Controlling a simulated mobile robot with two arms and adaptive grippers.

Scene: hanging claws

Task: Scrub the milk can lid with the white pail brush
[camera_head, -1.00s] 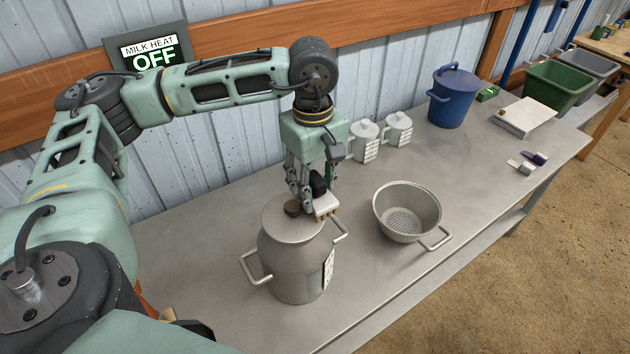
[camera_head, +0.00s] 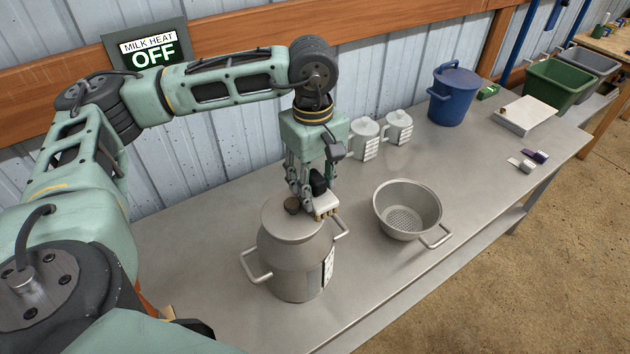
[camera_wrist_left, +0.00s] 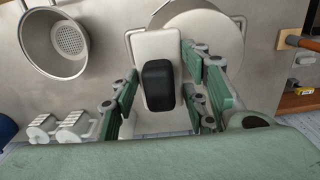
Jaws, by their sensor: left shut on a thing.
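My left gripper (camera_head: 312,198) points down over the lid's right edge. It is shut on the white brush (camera_head: 327,204), which has a black grip. The brush's tan bristles (camera_head: 325,215) face down at the lid's edge; I cannot tell if they touch it. In the left wrist view the brush (camera_wrist_left: 156,45) lies between the fingers, with its black grip upward and the lid (camera_wrist_left: 205,40) partly hidden behind. My right gripper is not in view.
A metal strainer bowl (camera_head: 407,212) stands right of the can. A white box (camera_head: 526,115) and small items lie at the far end. The front bench is clear.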

